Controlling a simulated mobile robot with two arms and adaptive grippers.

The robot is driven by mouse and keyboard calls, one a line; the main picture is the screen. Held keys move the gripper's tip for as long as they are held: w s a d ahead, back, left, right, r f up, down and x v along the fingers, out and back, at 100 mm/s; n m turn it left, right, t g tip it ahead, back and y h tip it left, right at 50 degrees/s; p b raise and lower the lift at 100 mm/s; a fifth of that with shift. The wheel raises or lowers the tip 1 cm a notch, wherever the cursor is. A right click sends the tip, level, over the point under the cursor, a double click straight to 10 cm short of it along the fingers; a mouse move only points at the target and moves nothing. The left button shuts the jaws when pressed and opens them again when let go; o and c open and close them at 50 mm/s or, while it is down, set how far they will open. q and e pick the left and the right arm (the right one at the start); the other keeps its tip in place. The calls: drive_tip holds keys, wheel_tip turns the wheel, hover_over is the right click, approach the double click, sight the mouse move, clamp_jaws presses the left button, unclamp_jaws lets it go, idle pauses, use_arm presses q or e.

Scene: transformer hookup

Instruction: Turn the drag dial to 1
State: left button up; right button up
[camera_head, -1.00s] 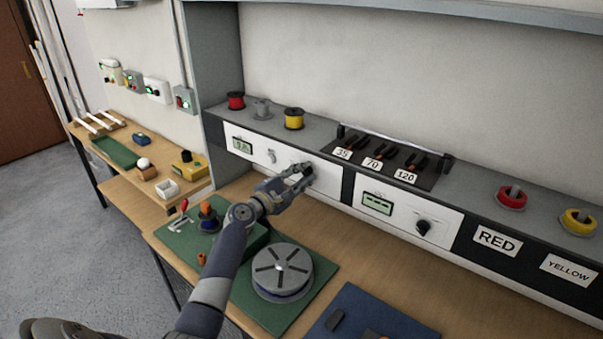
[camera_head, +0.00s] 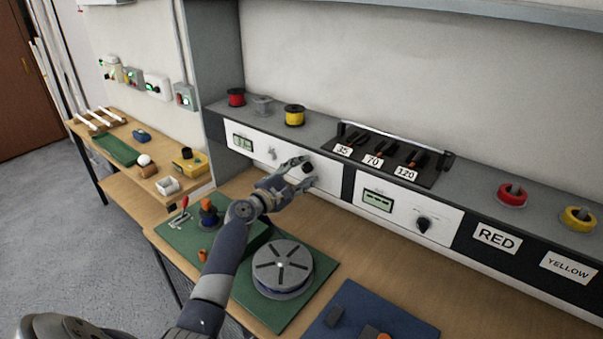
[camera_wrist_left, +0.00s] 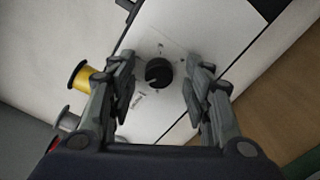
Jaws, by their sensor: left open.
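A black round dial (camera_head: 307,167) sits on the left white panel. In the left wrist view the dial (camera_wrist_left: 158,73) shows whole, with a pale pointer mark, between my open fingers. The label beside it is too small to read. My left gripper (camera_head: 301,176) is open and empty, just in front of the dial and apart from it; its fingers (camera_wrist_left: 160,85) stand on either side in the wrist view. A second black dial (camera_head: 423,224) is on the right white panel. My right gripper is not in view.
The left panel has a display (camera_head: 242,143) and a toggle switch (camera_head: 272,154). Red and yellow spools (camera_head: 294,116) stand on the ledge above. A grey reel (camera_head: 282,267) sits on the green mat below my arm.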

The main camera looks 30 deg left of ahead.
use_arm(q)
drive_tip(key=shift+s, duration=0.1)
drive_tip(key=s+a, duration=0.1)
drive_tip(key=s, duration=1)
drive_tip(key=shift+s, duration=0.35)
